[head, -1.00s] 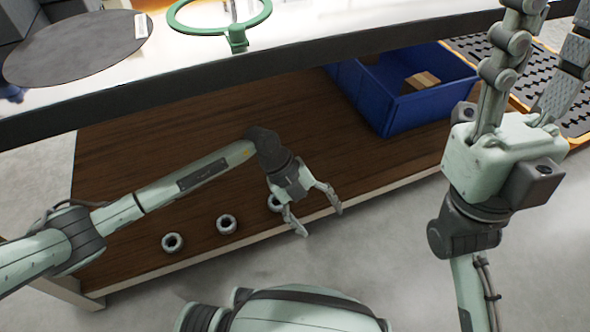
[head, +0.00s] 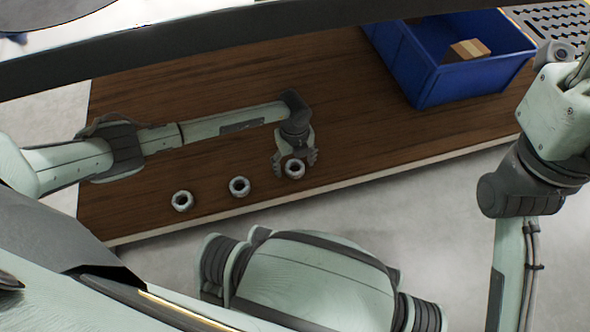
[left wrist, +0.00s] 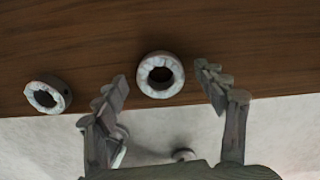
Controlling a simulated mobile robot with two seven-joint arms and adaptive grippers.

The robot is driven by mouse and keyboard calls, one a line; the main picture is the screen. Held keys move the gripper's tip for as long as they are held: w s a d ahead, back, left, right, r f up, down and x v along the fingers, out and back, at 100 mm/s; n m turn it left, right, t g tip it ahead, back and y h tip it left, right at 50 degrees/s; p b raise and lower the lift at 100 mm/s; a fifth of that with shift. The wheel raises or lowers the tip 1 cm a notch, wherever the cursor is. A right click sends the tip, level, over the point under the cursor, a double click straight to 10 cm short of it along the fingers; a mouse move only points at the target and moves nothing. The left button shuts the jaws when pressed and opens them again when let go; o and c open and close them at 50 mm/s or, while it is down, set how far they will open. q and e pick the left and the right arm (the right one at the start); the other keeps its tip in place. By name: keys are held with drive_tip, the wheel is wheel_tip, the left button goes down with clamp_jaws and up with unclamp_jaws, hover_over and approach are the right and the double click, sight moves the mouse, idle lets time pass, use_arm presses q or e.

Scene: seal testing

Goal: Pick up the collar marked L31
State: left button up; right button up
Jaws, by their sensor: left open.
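Three small pale ring-shaped collars stand in a row along the front edge of a brown wooden shelf (head: 390,130): a left one (head: 182,207), a middle one (head: 239,192) and a right one (head: 294,176). No marking is legible, so I cannot tell which is L31. My left gripper (head: 295,160) is open with its fingers either side of the right collar. In the left wrist view that collar (left wrist: 160,92) shows between the spread fingertips, not gripped. Another collar (left wrist: 60,103) lies to the left there.
A blue bin (head: 437,85) with a cardboard box (head: 468,50) in it stands on the shelf's right part. The dark edge of the upper tabletop (head: 200,40) runs above the shelf. The shelf between the collars and the bin is clear.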

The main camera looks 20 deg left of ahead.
use_arm(q)
drive_tip(key=shift+f, duration=0.15)
drive_tip(key=c, duration=1.4)
drive_tip(key=shift+w, duration=0.1)
drive_tip(key=shift+c, duration=0.6)
